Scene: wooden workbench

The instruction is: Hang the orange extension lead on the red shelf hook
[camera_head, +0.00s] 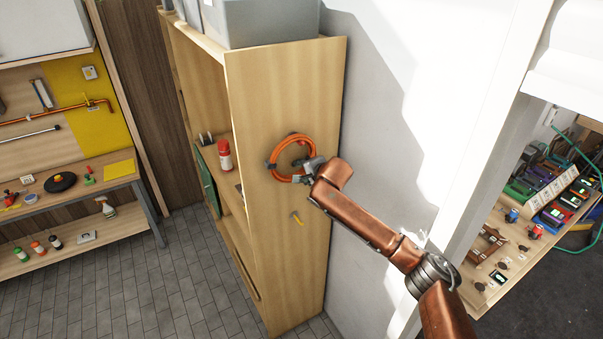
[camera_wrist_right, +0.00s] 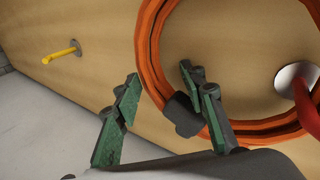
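The orange extension lead (camera_head: 273,150) is a round coil against the side panel of the wooden shelf. It also fills the right of the right wrist view (camera_wrist_right: 149,55). The red hook (camera_wrist_right: 304,98) and its pale round base show inside the ring there, so the coil lies around the hook. Whether the hook bears its weight I cannot tell. My right gripper (camera_head: 313,170) is at the lower right of the coil. In the wrist view (camera_wrist_right: 165,112) its green-padded fingers are spread, with a dark strap of the coil by one finger. My left gripper is out of view.
A yellow hook (camera_head: 297,218) sticks out of the shelf side (camera_head: 285,270) below the coil. A red bottle (camera_head: 225,155) stands on a shelf inside. Grey bins (camera_head: 265,25) are on top. A white wall (camera_head: 385,130) stands close on the right. A workbench is at the left.

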